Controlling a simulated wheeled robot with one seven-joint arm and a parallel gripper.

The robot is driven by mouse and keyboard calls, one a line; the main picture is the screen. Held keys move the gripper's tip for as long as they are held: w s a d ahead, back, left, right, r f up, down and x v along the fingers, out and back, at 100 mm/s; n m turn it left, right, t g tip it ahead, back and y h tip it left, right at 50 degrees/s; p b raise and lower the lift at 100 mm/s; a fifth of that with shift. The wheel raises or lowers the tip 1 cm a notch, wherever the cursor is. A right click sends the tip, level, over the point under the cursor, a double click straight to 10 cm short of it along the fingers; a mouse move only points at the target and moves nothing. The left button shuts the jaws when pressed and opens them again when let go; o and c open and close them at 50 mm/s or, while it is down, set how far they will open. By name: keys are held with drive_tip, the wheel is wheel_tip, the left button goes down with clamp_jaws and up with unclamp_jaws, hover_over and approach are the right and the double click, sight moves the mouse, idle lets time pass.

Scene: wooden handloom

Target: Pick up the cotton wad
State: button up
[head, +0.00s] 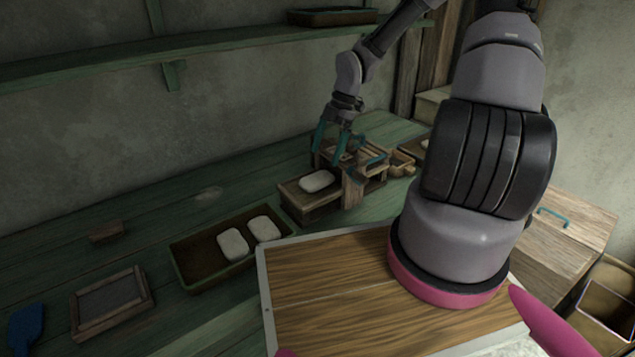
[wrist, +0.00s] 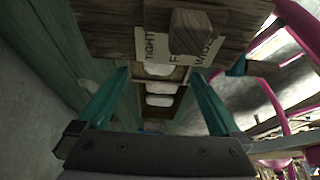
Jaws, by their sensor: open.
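Three white, rounded cotton wads show in the head view. One (head: 317,181) lies on a low wooden stand (head: 305,207). The other two, a left one (head: 232,245) and a right one (head: 264,228), lie in a dark green-rimmed tray (head: 190,279). My gripper (head: 345,160), with teal fingers, is open just behind the wad on the stand, by a wooden contraption. In the wrist view the white wads line up beyond the open fingers (wrist: 160,76), the nearest one (wrist: 160,69) partly hidden by wood. Nothing shows held between the fingers.
A wooden block with a paper label (wrist: 180,40) and a protruding peg sits close to the fingers in the wrist view. A framed slate (head: 110,300), a small wooden block (head: 106,232) and a blue scoop (head: 25,328) lie left. A shelf (head: 180,47) runs above the green bench.

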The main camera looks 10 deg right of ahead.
sight(318, 177)
drive_tip(key=x, duration=0.8)
drive_tip(key=shift+w+d+f, duration=0.1)
drive_tip(key=shift+d, duration=0.2)
drive_tip(key=c, duration=1.2)
